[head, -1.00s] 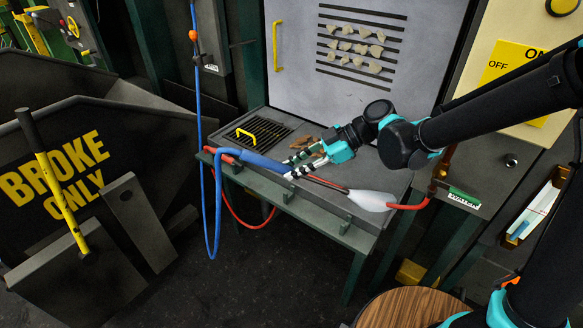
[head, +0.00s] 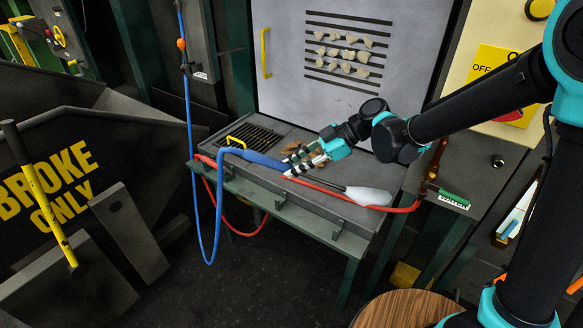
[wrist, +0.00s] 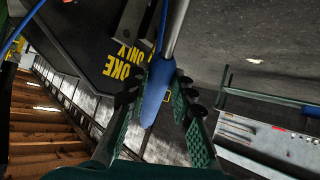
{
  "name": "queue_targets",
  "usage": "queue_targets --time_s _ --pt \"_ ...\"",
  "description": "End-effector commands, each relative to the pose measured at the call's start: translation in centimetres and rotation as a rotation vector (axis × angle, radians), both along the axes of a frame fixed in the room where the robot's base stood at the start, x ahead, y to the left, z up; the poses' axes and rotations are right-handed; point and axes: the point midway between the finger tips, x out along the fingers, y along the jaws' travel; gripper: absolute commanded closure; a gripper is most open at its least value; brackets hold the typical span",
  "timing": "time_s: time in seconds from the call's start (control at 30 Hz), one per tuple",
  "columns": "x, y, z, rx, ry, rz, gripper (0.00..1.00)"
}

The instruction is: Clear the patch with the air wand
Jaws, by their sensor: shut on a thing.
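My gripper (head: 300,163) is shut on the air wand's blue handle (head: 263,159), just above the front of the grey bench. In the wrist view, the blue handle (wrist: 155,95) lies between the green-padded fingers (wrist: 158,105), with a grey tube leading away from its upper end. In the head view, a blue hose (head: 188,110) loops down and arches up to the handle. The patch appears to be the slotted area (head: 340,50) of the upright grey panel, with several cream lumps (head: 348,54) on its black slots. The gripper is well below it.
A red hose (head: 325,188) and a pale bulb-shaped tool (head: 368,195) lie along the bench (head: 330,205). A "BROKE ONLY" bin (head: 80,150) stands at left.

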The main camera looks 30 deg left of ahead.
Motion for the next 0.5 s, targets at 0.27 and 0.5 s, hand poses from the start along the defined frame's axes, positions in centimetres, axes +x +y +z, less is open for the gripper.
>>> queue_targets --time_s 0.27,0.5 --pt "1.2 -0.1 0.0 0.001 0.001 -0.001 1.00" --pt "1.8 0.2 0.0 0.001 0.001 0.000 1.00"
